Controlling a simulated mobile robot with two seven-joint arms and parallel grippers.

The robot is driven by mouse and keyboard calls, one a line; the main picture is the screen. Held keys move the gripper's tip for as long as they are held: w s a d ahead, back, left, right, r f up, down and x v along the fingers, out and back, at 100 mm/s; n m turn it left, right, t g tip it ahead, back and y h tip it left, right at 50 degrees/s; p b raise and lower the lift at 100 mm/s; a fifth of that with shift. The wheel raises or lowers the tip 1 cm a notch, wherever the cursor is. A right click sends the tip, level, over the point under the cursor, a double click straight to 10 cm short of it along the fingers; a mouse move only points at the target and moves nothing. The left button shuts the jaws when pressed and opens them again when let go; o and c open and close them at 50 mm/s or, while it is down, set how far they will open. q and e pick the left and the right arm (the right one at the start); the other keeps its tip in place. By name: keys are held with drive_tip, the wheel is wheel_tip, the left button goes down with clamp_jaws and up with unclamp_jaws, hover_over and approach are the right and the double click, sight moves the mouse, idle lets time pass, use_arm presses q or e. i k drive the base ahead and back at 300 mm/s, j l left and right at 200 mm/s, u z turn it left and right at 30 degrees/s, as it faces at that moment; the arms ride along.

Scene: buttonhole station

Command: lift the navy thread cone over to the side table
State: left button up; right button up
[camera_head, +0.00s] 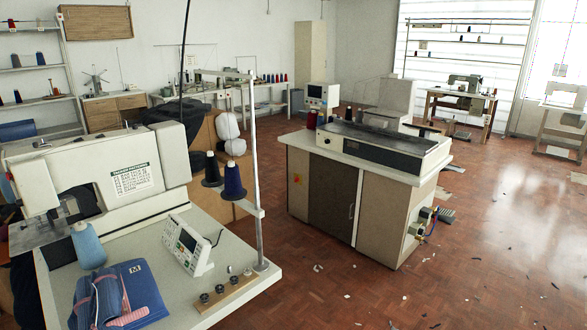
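A navy thread cone (233,182) sits upright on an arm of the thread stand (255,150), above the right end of the near sewing table (240,268). A black thread cone (211,169) is just left of it on the same stand. Neither of my grippers is in view, and nothing is touching the cones. I cannot tell for certain which surface is the side table; a white-topped cabinet (425,172) with a machine on it stands to the right of the near table.
The floor (470,250) at right is open, with scattered scraps.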

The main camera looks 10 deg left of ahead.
sight(233, 186)
drive_tip(key=i+l, duration=0.1)
drive_tip(key=i, duration=0.4)
drive_tip(key=i+l, duration=0.15)
drive_tip(key=i, duration=0.35)
drive_tip(key=i+l, duration=0.1)
drive_tip(key=i, duration=0.35)
drive_tip(key=i+u, duration=0.15)
drive_tip(key=u, duration=0.25)
drive_tip(key=i+l+u, duration=0.1)
drive_tip(key=u, duration=0.25)
drive_tip(key=i+l+u, duration=0.15)
drive_tip(key=u, duration=0.25)
drive_tip(key=i+l+u, duration=0.2)
drive_tip(key=u, duration=0.2)
